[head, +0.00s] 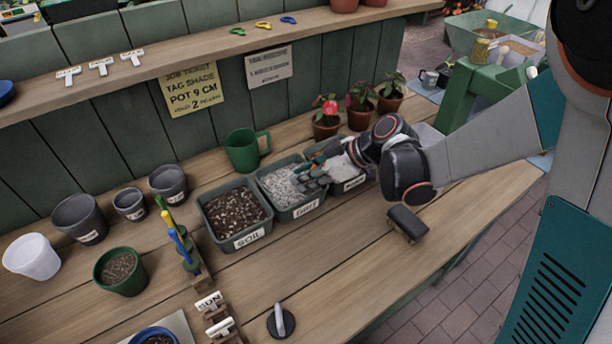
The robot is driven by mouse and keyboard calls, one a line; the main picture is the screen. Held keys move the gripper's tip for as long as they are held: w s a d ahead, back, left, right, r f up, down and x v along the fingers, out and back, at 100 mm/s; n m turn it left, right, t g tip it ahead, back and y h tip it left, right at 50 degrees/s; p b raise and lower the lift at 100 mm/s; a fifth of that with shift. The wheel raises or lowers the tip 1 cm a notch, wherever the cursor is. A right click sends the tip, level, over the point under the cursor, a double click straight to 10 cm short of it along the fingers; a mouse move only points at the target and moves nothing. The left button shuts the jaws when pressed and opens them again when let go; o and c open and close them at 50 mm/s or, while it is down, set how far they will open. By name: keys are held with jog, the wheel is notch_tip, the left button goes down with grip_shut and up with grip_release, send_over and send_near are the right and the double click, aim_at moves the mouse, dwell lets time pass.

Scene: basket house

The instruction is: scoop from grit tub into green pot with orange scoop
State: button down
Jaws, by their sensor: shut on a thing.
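The grit tub (296,209) is a grey-green tub of pale grit, labelled GRIT, in the middle of the bench. My gripper (318,172) is over its right side, low and close to the grit. It is shut on the orange scoop, of which only a small orange-red part shows at the fingers. The scoop's bowl is hidden or too small to make out, so I cannot tell whether it holds grit. The green pot (104,279) stands upright at the front left of the bench, with dark soil inside.
The soil tub (236,241) adjoins the grit tub on the left; another tub (352,184) is on the right, partly covered by my arm. A rack (196,268) with coloured handles stands between the green pot and the tubs. A green mug (242,151) is behind. A dark block (407,223) lies in front.

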jog(key=shift+r, duration=0.1)
dwell(0.5)
jog(key=shift+y, duration=0.9)
jog(key=shift+s+d+r+p, duration=0.15)
jog(key=shift+r+p, duration=0.65)
jog(key=shift+r, duration=0.85)
jog(key=shift+w+d+r+p, duration=0.15)
jog(key=shift+r+p, duration=0.65)
jog(key=shift+r, duration=0.9)
jog(key=shift+s+d+r+p, duration=0.15)
jog(key=shift+r+p, duration=0.65)
jog(key=shift+r, duration=0.85)
